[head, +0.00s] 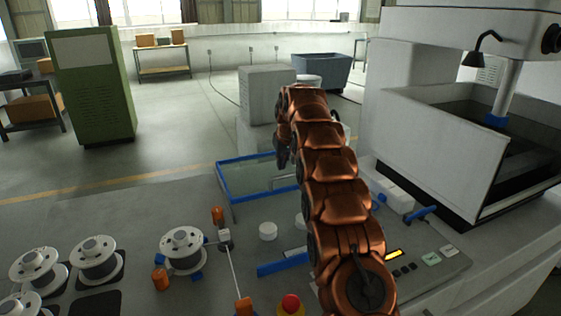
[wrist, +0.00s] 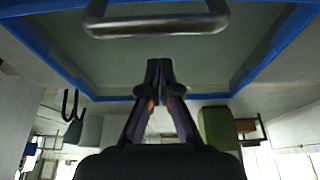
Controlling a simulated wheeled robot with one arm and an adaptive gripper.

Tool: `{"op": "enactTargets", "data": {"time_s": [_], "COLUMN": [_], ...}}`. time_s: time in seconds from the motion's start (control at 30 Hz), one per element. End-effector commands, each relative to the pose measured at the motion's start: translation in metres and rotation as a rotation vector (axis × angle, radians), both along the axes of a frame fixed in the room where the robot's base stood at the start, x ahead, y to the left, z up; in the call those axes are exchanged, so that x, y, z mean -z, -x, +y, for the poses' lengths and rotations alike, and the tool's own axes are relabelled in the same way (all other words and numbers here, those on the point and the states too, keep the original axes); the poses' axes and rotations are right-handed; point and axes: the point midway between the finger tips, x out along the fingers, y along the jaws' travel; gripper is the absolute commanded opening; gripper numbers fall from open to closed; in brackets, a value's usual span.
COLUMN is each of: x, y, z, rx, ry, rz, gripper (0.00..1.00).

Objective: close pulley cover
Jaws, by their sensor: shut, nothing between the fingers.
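The pulley cover (head: 224,182) looks like a clear panel in a blue frame, on the bench left of my arm. It appears raised behind two white round pulleys (head: 268,231); I cannot tell its exact angle. The cover's pane (wrist: 115,62) and blue frame fill the upper wrist view, with a grey bar handle (wrist: 157,27) across it. My gripper (head: 282,160) points down in front of the cover's right part, partly hidden by my arm. In the wrist view my gripper (wrist: 158,65) is shut and empty, its tips apart from the handle in the picture. Contact with the pane is unclear.
Wire spools (head: 183,246) stand at the left front. A red button (head: 291,303) and a control panel (head: 420,262) lie at the front. A white machine tank (head: 440,150) stands at the right. A green cabinet (head: 92,85) stands on open floor behind.

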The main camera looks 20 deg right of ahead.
Motion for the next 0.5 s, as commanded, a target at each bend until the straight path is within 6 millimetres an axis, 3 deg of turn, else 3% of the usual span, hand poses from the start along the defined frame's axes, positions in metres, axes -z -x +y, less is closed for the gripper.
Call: {"op": "enactTargets", "data": {"time_s": [0.5], "x": [0.003], "y": [0.020], "z": [0.000], "rx": [0.001], "ry": [0.000], "rz": [-0.001], "gripper": [0.00]}}
